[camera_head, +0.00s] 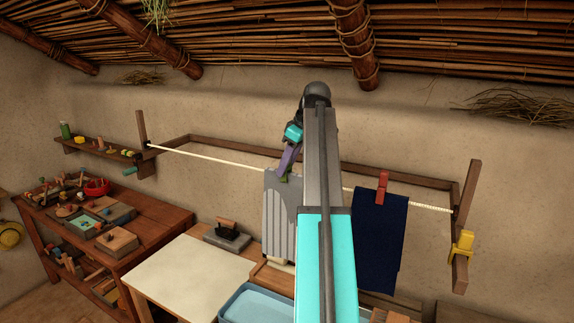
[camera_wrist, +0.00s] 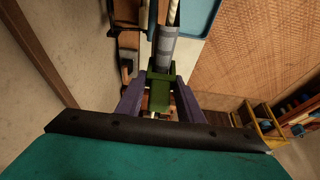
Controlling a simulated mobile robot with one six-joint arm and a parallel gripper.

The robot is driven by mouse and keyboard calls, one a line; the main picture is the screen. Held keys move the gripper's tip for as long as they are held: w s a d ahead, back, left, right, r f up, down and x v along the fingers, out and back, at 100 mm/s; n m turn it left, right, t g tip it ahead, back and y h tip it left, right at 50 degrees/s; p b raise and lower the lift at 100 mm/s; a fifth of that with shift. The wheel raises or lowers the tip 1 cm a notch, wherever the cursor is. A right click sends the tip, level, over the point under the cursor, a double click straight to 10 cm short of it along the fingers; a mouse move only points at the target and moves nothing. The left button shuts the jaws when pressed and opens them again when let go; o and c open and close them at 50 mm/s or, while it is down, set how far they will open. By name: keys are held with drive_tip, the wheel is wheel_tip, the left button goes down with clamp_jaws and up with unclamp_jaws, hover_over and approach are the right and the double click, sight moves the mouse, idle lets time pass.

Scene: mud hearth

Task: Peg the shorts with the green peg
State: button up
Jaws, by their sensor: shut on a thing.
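The grey striped shorts (camera_head: 281,222) hang over the white clothesline in the head view, partly behind my arm. My gripper (camera_head: 286,170) is at their top edge, by the line. In the wrist view its purple fingers (camera_wrist: 160,84) are shut on the green peg (camera_wrist: 160,96). The peg's far end meets the grey striped cloth of the shorts (camera_wrist: 167,48) where it lies over the line (camera_wrist: 173,12). I cannot tell whether the peg's jaws straddle the cloth and line or only touch them.
A dark blue cloth (camera_head: 381,240) hangs to the right under a red peg (camera_head: 382,187). A wooden frame (camera_head: 467,200) carries the line along the wall. Below are a blue basin (camera_head: 255,303), a pale table (camera_head: 190,278) and an iron (camera_head: 228,232). A cluttered workbench (camera_head: 150,229) stands left.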

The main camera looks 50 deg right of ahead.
drive_tip(key=shift+f, duration=0.2)
drive_tip(key=o, duration=1.7)
drive_tip(key=shift+r, duration=0.1)
drive_tip(key=shift+r, duration=0.1)
drive_tip(key=shift+r+p, duration=0.7)
drive_tip(key=shift+r, duration=3.2)
